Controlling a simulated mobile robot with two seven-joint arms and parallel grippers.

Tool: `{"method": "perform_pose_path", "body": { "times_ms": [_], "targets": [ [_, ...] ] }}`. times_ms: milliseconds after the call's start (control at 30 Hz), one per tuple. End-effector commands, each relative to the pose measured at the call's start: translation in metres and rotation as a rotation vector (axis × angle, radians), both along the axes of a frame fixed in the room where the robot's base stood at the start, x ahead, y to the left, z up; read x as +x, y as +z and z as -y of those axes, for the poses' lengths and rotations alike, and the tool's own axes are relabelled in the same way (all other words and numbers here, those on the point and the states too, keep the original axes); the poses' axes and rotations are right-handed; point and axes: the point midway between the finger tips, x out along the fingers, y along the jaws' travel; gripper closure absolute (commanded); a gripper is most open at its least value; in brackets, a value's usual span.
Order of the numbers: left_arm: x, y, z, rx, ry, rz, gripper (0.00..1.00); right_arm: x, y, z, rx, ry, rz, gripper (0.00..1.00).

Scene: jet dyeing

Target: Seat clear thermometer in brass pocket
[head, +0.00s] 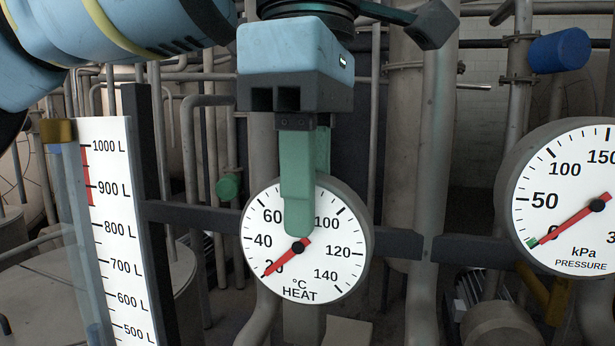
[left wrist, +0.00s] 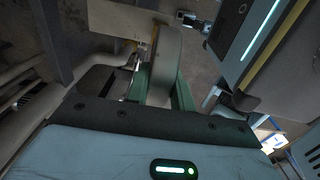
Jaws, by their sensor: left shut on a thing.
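A round dial thermometer (head: 335,262) with a clear white face, marked °C HEAT, stands near the centre of the head view, its red needle near 20. My left gripper (head: 298,232) reaches down from above, one green finger across the front of the dial and the other behind it. It is shut on the dial. The left wrist view shows the grey dial (left wrist: 163,62) edge-on between the green fingers. A grey upright (head: 302,325) shows below the dial; I cannot tell whether it belongs to it. I cannot make out the brass pocket. My right gripper is not in view.
A pressure gauge (head: 575,165) marked kPa stands at the right. A level scale (head: 112,210) in litres with a brass fitting (head: 57,131) stands at the left. A dark horizontal bar (head: 190,215) runs behind the dial. Pipes and vessels fill the background.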

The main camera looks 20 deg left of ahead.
Motion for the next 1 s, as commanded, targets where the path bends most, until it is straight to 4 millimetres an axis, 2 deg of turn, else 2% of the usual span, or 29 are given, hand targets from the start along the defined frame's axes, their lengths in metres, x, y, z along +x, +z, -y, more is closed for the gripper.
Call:
{"method": "perform_pose_path", "body": {
  "times_ms": [1000],
  "targets": [
    [0.0,-0.021,0.0,0.0,0.0,0.001,1.0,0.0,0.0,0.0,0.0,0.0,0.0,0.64]
  ]
}}
